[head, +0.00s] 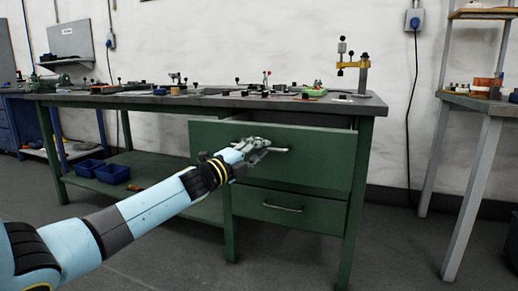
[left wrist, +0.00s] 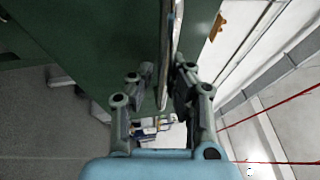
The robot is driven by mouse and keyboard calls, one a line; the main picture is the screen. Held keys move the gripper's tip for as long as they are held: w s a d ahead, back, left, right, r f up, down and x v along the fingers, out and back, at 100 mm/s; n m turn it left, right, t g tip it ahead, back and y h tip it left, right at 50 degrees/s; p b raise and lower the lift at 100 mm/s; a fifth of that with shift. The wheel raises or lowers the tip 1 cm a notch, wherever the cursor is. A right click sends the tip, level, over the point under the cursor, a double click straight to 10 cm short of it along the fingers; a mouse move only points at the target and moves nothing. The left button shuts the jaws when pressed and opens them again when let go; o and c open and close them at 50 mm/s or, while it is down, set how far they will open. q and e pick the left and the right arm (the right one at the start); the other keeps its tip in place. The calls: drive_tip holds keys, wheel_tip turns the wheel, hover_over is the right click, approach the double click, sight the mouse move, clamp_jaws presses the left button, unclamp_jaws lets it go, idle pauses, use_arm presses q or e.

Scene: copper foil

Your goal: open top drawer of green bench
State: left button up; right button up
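The green bench (head: 231,235) stands ahead with a dark worktop (head: 215,101). Its top drawer (head: 325,158) is partly out: the front stands forward of the frame, with a dark gap above it. My left gripper (head: 262,150) is at the metal handle (head: 279,150) of this drawer. In the left wrist view, the two fingers (left wrist: 163,75) close in from both sides on the bar-shaped handle (left wrist: 162,95), beside the green drawer front (left wrist: 95,35). The exact contact is partly hidden. My right gripper is not in view.
A lower drawer (head: 300,212) with its own handle is closed. Tools and small parts lie on the worktop. Blue bins (head: 112,174) sit on the lower shelf. Another worktable (head: 478,105) stands at the right. The floor in front is clear.

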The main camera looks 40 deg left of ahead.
use_arm(q)
drive_tip(key=o, duration=0.3)
drive_tip(key=v, duration=1.2)
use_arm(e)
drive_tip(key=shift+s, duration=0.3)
